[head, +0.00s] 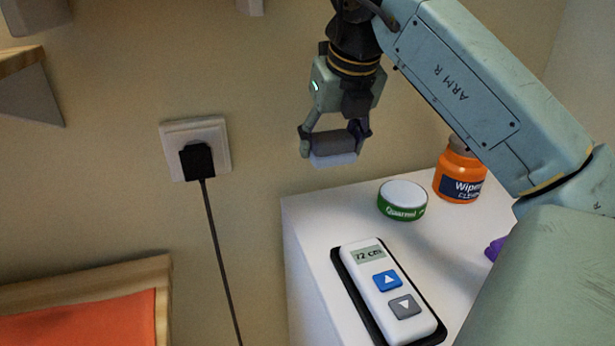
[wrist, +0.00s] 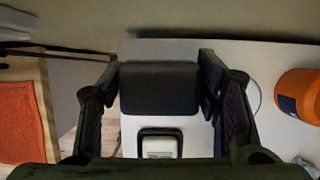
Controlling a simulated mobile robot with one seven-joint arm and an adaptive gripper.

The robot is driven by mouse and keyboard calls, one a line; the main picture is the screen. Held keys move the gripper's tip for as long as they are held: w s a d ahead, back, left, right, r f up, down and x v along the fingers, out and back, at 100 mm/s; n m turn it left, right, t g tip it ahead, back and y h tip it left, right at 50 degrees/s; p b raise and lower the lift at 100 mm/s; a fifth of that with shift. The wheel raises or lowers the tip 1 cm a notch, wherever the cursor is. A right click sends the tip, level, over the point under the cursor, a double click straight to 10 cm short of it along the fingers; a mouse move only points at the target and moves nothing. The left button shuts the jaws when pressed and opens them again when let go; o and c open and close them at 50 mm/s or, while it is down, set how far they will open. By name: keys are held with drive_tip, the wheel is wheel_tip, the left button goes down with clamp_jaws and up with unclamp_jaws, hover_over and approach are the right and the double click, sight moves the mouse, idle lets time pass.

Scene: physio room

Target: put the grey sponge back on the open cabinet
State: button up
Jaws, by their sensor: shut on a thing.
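My gripper (head: 335,138) is shut on the grey sponge (head: 334,144), a small block with a dark grey upper part and a paler underside. It holds the sponge in the air near the wall, above and beyond the back left of a white unit's top (head: 310,212). I cannot tell whether this white unit is the open cabinet, as no open front shows. In the wrist view, the sponge (wrist: 159,88) sits between both fingers of my gripper (wrist: 158,82), with the white top below it.
On the white top are a handset (head: 385,290) in a black holder, a green-and-white tin (head: 402,200), an orange wipes tub (head: 460,175) and a partly hidden purple thing (head: 494,249). A plugged socket (head: 196,148) and wood-framed orange panel (head: 80,320) are at left.

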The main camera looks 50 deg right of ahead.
sight(337, 166)
drive_tip(key=shift+s+f+b, duration=0.1)
drive_tip(key=shift+f+b, duration=3.7)
drive_tip(key=shift+f, duration=1.35)
drive_tip(key=o, duration=1)
drive_tip(key=shift+r+p, duration=0.45)
drive_tip(key=shift+r, duration=0.1)
drive_tip(key=p+v, duration=0.6)
drive_tip(key=v, duration=0.4)
drive_tip(key=shift+s+r, duration=0.15)
drive_tip(key=shift+r, duration=0.2)
drive_tip(key=shift+s+a+r+p, duration=0.15)
drive_tip(key=shift+r+p, duration=0.15)
